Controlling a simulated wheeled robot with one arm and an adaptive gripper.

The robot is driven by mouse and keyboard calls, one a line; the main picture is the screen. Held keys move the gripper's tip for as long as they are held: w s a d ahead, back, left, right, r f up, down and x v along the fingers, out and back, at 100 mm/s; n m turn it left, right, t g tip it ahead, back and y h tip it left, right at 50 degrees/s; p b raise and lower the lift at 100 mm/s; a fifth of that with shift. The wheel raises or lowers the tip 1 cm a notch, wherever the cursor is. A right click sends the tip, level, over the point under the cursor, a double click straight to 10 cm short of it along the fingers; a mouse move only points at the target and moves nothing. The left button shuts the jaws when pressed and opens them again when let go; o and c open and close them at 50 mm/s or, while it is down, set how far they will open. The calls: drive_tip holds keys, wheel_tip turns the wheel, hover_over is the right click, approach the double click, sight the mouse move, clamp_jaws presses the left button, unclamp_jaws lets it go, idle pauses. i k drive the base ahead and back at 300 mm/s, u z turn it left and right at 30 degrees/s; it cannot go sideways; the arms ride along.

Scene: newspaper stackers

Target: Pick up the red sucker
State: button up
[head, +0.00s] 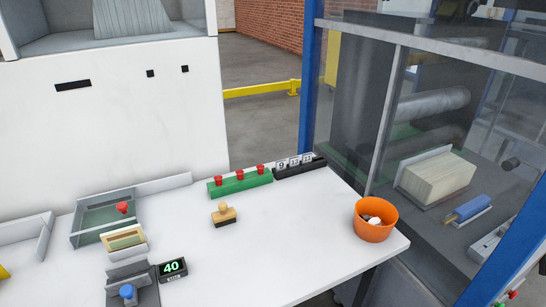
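Small red pieces that could be the red sucker show in two places in the head view. One red piece (122,208) with a rounded top is at the grey-green open tray (88,238) on the left of the white table. Three more red pieces (239,174) stand upright in a row on a green block (248,183) at the table's back edge. I cannot tell from their shape which is meant by the sucker. My gripper is not in view.
A wooden stamp (223,214) stands mid-table. An orange bowl (375,230) holding small objects is near the right edge. A black number block (300,168), a display reading 40 (172,269) and a blue knob (127,292) are also present. The front middle of the table is clear.

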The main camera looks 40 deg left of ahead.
sight(260, 167)
drive_tip(key=u, duration=0.5)
drive_tip(key=i, duration=0.85)
drive_tip(key=u, duration=1.35)
drive_tip(key=i, duration=0.5)
drive_tip(key=u, duration=0.5)
